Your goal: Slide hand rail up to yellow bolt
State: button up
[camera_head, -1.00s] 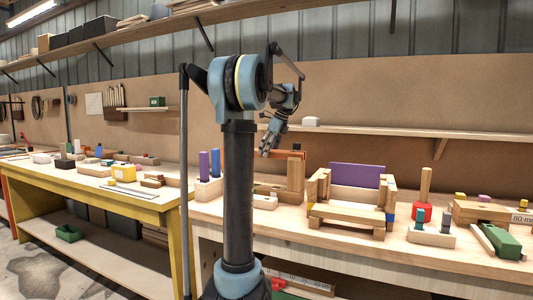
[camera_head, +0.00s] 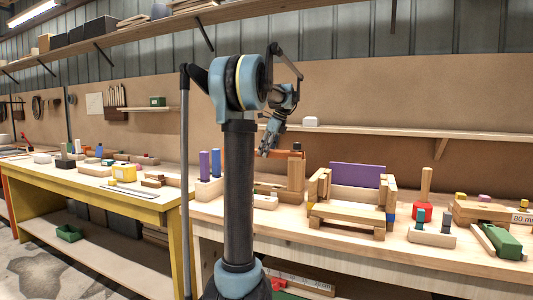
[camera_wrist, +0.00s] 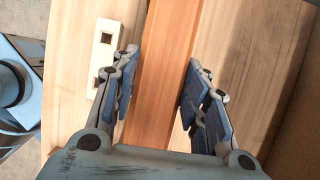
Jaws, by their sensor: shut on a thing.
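The hand rail seems to be the reddish-brown wooden bar (camera_wrist: 168,45) running up the middle of the wrist view. My gripper (camera_wrist: 158,80) has its blue finger pads on both sides of this bar and is shut on it. In the head view my gripper (camera_head: 265,150) points down at the left end of the bar (camera_head: 284,153), beside the top of an upright wooden post (camera_head: 296,172). A small dark piece (camera_head: 297,146) sits at the post's top. I cannot make out a yellow bolt on this assembly.
A pale block with square holes (camera_wrist: 105,48) lies below and left of the bar. Purple (camera_head: 204,165) and blue (camera_head: 216,162) pegs stand left of the post. A wooden assembly with a purple panel (camera_head: 357,175) stands to the right. A wall shelf (camera_head: 430,134) runs behind.

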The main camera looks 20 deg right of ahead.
jog(key=shift+w+a, duration=0.25)
jog(key=o, duration=1.4)
jog(key=v, duration=1.2)
jog(key=s+a+f+n, duration=0.4)
jog(key=a+f+n, duration=0.15)
jog(key=a, duration=0.25)
jog(key=s+a+f+n+g+h, duration=0.1)
jog(key=s+a+f+n, duration=0.4)
jog(key=a, duration=0.4)
jog(key=s+a+f+n, duration=0.4)
jog(key=a+f, duration=0.3)
jog(key=a, duration=0.1)
jog(key=s+a+f+n+h, duration=0.1)
jog(key=s+a+f+n, duration=0.3)
jog(key=s+f, duration=0.5)
jog(key=s+a+f+n, duration=0.5)
jog(key=s+f+n, duration=0.4)
jog(key=f, duration=0.8)
jog(key=shift+s+h, duration=0.15)
jog(key=shift+h, duration=0.25)
